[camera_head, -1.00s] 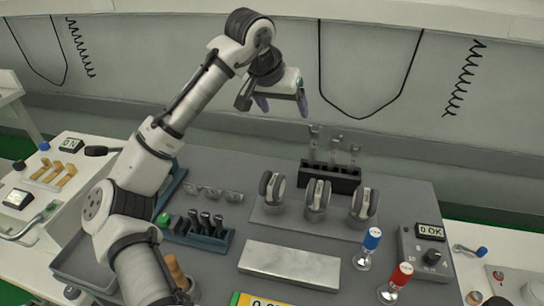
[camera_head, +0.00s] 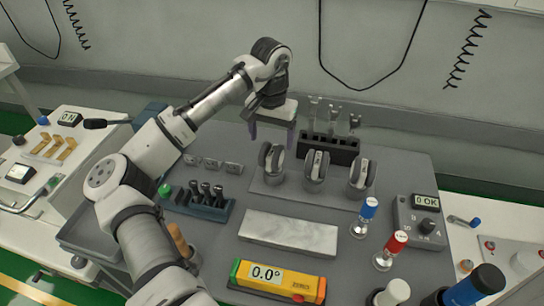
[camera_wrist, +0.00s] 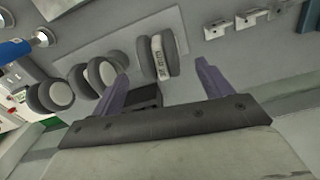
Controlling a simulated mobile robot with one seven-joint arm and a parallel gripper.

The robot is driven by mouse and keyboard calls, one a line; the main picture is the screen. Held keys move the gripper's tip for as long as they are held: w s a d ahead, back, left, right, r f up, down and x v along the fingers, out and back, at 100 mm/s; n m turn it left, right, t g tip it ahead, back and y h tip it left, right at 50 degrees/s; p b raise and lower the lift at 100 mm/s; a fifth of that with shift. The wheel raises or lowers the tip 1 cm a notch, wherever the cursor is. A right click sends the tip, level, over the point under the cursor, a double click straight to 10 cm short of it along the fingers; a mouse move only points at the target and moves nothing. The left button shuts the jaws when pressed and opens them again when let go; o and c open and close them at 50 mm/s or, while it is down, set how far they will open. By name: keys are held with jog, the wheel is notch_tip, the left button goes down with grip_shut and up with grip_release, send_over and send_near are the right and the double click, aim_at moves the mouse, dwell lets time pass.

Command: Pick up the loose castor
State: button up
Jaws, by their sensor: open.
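Three twin-wheel castors with dark treads and pale hubs stand in a row on a grey plate (camera_head: 290,199): a left one (camera_head: 271,160), a middle one (camera_head: 316,166) and a right one (camera_head: 361,173). I cannot tell which is loose. My gripper (camera_head: 271,136) is open and empty, pointing down just above and behind the left castor. In the wrist view, the left castor (camera_wrist: 157,54) shows beyond and between the purple fingertips, with dark marks on its pale middle band. The middle castor (camera_wrist: 102,72) and right castor (camera_wrist: 50,95) show to its left. No contact is visible.
A black rack (camera_head: 331,150) with upright metal parts stands close behind the castors. A bare metal block (camera_head: 290,231) lies in front. Blue-capped (camera_head: 367,210) and red-capped (camera_head: 396,244) pieces stand front right. A holder with black-handled tools (camera_head: 205,205) is at left.

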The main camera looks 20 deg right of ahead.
aim_at(272, 152)
notch_tip(272, 152, down, 4)
jog(key=shift+w+d+f+p, duration=0.1)
jog(key=shift+p, duration=0.35)
jog(key=c, duration=1.1)
